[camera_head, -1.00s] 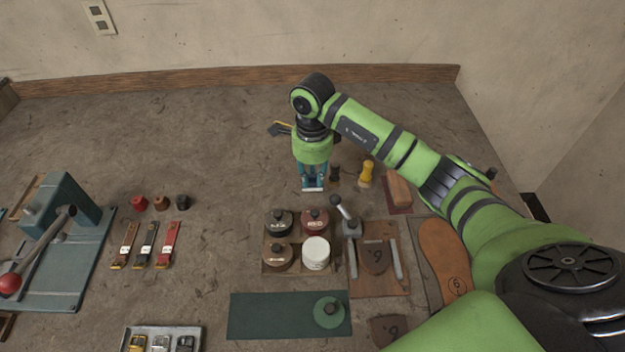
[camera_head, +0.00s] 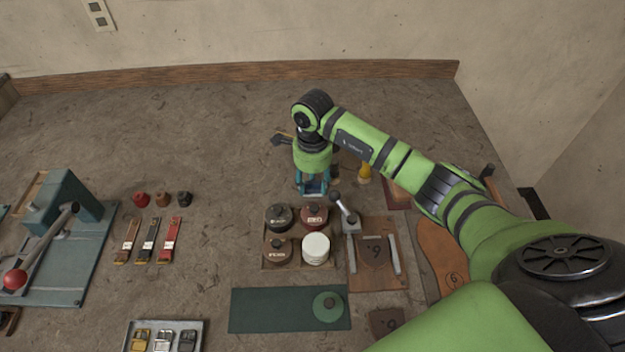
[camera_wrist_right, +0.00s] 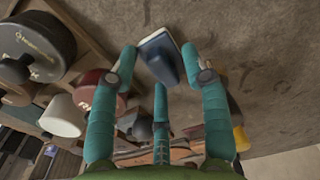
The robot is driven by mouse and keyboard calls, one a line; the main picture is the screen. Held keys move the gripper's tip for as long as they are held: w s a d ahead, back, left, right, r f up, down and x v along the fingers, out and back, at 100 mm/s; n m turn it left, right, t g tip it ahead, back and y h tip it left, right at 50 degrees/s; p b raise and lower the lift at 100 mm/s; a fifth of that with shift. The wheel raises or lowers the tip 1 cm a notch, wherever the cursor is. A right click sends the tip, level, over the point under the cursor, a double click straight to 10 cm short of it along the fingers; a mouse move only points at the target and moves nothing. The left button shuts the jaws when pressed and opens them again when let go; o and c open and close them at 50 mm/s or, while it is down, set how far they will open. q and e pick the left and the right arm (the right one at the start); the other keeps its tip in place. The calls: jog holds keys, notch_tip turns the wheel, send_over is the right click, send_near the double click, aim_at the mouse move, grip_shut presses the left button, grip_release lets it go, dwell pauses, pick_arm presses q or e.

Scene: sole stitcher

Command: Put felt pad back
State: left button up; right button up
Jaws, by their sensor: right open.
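My right gripper (camera_head: 313,186) points down at the table behind the group of round tins. A small blue block with a pale border (camera_wrist_right: 160,58), which looks like the felt pad, is between its spread fingertips in the right wrist view. The fingers are open around it; I cannot tell whether any touches it. In the head view the gripper mostly hides it. My left gripper is not in view.
Lidded tins (camera_head: 278,217) and an open white tin (camera_head: 316,249) stand in a wooden tray in front. A green mat (camera_head: 262,310) carries a green knobbed disc (camera_head: 328,306). A yellow-handled tool (camera_head: 364,172) stands to the right. The table at back left is clear.

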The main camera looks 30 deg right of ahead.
aim_at(312, 183)
jog(key=shift+r, duration=0.15)
notch_tip(312, 183, up, 12)
jog(key=b, duration=0.3)
